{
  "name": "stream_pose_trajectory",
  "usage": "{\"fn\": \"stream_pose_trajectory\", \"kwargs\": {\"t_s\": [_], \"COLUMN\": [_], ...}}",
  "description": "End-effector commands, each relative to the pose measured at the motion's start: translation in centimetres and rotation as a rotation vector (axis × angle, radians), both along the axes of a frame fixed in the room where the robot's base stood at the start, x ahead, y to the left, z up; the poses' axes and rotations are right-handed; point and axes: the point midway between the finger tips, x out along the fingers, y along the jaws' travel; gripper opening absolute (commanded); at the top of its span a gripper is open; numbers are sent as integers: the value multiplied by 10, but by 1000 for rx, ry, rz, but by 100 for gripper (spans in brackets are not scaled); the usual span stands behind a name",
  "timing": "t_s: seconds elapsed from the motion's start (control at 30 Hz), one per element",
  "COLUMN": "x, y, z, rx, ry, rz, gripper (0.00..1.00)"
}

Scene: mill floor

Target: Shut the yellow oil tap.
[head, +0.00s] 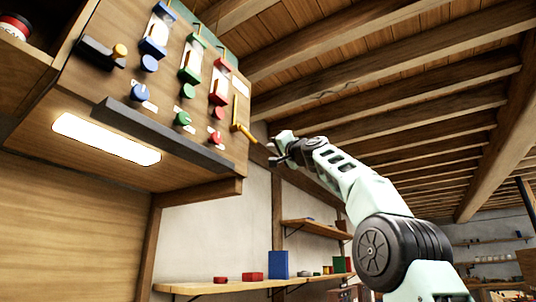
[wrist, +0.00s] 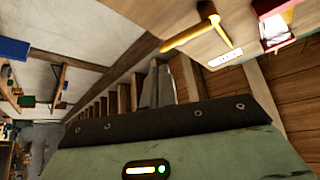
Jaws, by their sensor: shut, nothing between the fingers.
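The yellow oil tap (head: 244,131) is at the right edge of the wooden panel, with a yellow lever that slants down and to the right from its mount. In the wrist view the tap (wrist: 188,36) shows at the top as an L-shaped yellow bar, beside a small white label plate (wrist: 226,59). My gripper (head: 271,152) is just right of and below the lever's end in the head view, apart from it in the picture. In the wrist view my gripper's fingers (wrist: 158,84) are together with nothing between them. The lever lies above them there.
A dark ledge (head: 160,137) runs along the panel's lower edge. A shelf (head: 200,287) with boxes is below; open room lies right.

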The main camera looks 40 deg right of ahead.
Motion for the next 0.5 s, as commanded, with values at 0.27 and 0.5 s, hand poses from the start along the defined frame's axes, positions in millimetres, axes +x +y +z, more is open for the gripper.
{"fn": "stream_pose_trajectory", "kwargs": {"t_s": [0.27, 0.5], "x": [-31, -42], "y": [-7, -9], "z": [-25, -28], "rx": [0, 1], "ry": [-1, 0], "rz": [-1, 0], "gripper": [0, 0]}}
